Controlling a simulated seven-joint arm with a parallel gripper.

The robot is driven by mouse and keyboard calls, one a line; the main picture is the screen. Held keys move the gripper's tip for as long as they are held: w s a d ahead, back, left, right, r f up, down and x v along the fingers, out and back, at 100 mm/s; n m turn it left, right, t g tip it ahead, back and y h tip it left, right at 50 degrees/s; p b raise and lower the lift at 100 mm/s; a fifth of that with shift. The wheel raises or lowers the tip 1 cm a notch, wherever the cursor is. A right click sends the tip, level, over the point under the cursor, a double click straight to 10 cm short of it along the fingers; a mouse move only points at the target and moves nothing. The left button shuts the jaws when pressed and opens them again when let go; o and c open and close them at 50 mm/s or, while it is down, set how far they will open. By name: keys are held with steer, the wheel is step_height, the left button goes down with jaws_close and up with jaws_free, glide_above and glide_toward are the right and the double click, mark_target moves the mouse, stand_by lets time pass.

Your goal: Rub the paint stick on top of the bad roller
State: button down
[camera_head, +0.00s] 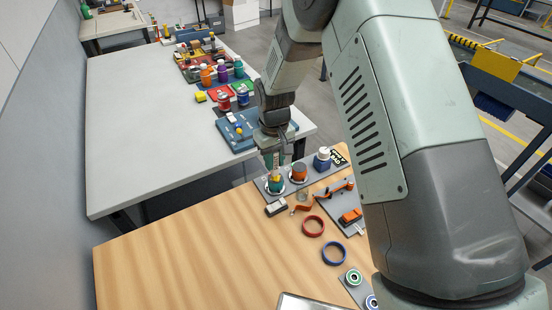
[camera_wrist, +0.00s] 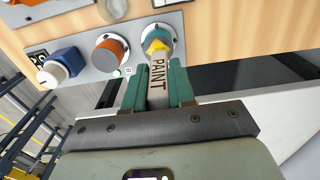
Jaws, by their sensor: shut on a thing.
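My gripper (camera_head: 275,160) is over the near wooden bench, pointing down at the teal round holder on a grey plate. In the wrist view its teal fingers (camera_wrist: 159,90) are shut on the paint stick (camera_wrist: 158,82), a pale bar lettered PAINT. The stick's yellow end (camera_wrist: 156,46) is at the mouth of the teal holder (camera_wrist: 161,33); whether it is inside or just above I cannot tell. In the head view the stick (camera_head: 276,167) is small between the fingers. I cannot pick out the bad roller in either view.
Red (camera_head: 313,226) and blue (camera_head: 334,253) rings lie on the wooden bench, whose left part is clear. A grey table (camera_head: 150,120) lies behind; a blue conveyor frame (camera_head: 500,85) is right.

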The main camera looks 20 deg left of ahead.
steer(key=shift+a, duration=0.45)
steer(key=shift+d, duration=1.2)
steer(key=shift+r, duration=4)
